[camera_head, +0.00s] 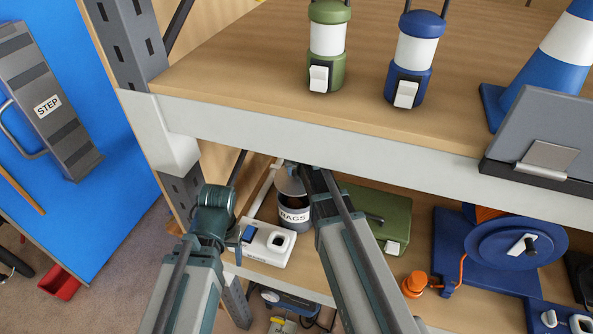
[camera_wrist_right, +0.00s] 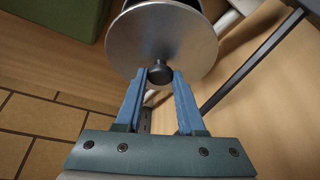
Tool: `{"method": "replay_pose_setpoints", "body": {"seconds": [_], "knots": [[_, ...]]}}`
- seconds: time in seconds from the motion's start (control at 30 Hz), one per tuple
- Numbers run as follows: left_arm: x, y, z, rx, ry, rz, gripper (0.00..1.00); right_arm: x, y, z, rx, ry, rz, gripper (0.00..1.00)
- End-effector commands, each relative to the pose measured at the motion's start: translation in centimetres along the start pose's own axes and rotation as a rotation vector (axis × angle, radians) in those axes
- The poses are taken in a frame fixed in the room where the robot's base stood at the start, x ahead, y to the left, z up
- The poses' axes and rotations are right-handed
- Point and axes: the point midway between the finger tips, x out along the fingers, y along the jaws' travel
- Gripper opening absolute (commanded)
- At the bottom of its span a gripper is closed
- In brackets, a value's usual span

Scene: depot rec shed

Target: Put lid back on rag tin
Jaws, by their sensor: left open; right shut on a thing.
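The dark rag tin (camera_head: 294,216), labelled RAGS, stands on the lower shelf below the upper shelf's edge. The round grey metal lid (camera_head: 289,184) is at the tin's mouth, partly hidden by my right arm. In the right wrist view the lid (camera_wrist_right: 160,40) fills the top, with its dark knob (camera_wrist_right: 160,73) between my right gripper's blue fingers (camera_wrist_right: 160,88). My right gripper is shut on the knob. A dark part of the tin (camera_wrist_right: 190,4) shows behind the lid; I cannot tell whether they touch. My left gripper (camera_head: 236,243) is open, left of the tin.
A white device (camera_head: 268,247) sits in front of the tin, and a green box (camera_head: 385,215) stands right of it. A blue reel (camera_head: 515,245) is further right. The upper shelf edge (camera_head: 330,132) overhangs the tin. Lanterns (camera_head: 326,45) stand above.

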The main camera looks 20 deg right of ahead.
Motion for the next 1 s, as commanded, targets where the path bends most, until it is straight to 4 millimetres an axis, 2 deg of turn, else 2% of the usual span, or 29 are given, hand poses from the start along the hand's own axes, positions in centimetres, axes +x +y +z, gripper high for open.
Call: {"method": "replay_pose_setpoints", "body": {"seconds": [0.37,0.8,1.0], "knots": [[1.4,0.1,-0.1,0.006,0.000,-0.001,0.68,1.3,0.0,0.6,0.000,0.000,0.000,0.00],[5.4,0.5,-0.4,0.012,0.002,-0.001,0.68,4.9,0.0,2.2,0.000,0.000,0.000,0.00],[6.4,0.6,-0.4,0.010,0.003,-0.001,0.68,5.8,0.0,2.6,0.000,0.000,0.000,0.00]]}}
